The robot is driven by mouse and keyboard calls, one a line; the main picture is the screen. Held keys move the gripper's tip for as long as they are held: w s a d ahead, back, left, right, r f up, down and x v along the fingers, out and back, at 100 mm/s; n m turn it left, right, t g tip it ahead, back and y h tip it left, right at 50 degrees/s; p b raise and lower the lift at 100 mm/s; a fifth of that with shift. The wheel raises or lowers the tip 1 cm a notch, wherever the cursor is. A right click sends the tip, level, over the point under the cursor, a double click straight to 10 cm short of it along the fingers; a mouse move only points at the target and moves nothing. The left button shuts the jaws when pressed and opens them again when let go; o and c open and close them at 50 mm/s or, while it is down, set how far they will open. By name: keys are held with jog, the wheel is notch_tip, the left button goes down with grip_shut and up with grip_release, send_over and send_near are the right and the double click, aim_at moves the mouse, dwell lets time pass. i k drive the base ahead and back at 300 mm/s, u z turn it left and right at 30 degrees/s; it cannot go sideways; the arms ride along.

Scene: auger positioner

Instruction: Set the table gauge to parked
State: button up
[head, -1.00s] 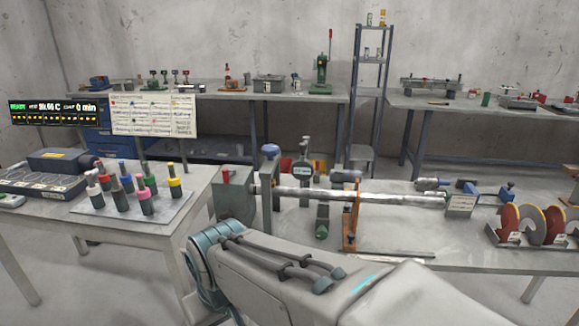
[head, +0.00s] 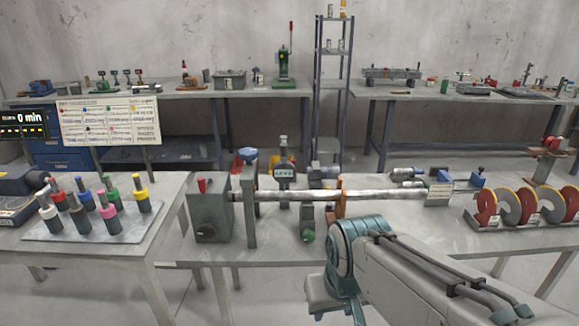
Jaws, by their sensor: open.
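An upright gauge (head: 285,172) with a dark body and a pale display stands on the middle table, behind the long metal shaft (head: 300,194); it looks like the table gauge. Its setting is too small to read. The shaft runs from a grey block with a red lever (head: 208,212) on the left toward a small label plate (head: 438,194) on the right. My arm reaches in from the lower right and ends in view at a teal joint and a grey link, in front of the table.
A left table holds a plate (head: 92,232) with several coloured-top tools. A rack of red and tan discs (head: 515,208) stands at the right. Benches and a shelf rack (head: 330,100) line the back wall.

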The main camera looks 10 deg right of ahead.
aim_at(284, 171)
jog(key=u, duration=0.75)
jog(key=i, duration=0.9)
jog(key=z, duration=0.55)
